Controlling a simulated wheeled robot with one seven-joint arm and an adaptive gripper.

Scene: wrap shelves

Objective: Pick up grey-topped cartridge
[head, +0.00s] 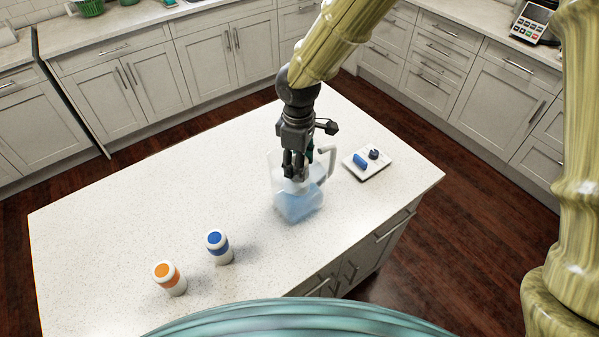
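My gripper (295,172) points down over the open top of a clear pitcher (318,172), which has blue content in its lower part. Its fingertips appear at or just inside the rim. I cannot tell whether they hold anything, and a pale shape below them is unclear. No cartridge with a clearly grey top shows. Two white cartridges stand upright at the front left, one with an orange top (166,270) and one with a blue top (214,238). A grey-topped one may be hidden by my gripper or the pitcher.
On the speckled white island (130,220), a small white tray (372,174) right of the pitcher holds a blue cylinder (360,160) and a dark round piece (374,154). The island's left part is clear. Counters and cabinets (120,75) line the back; a card terminal (533,22) stands at the upper right.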

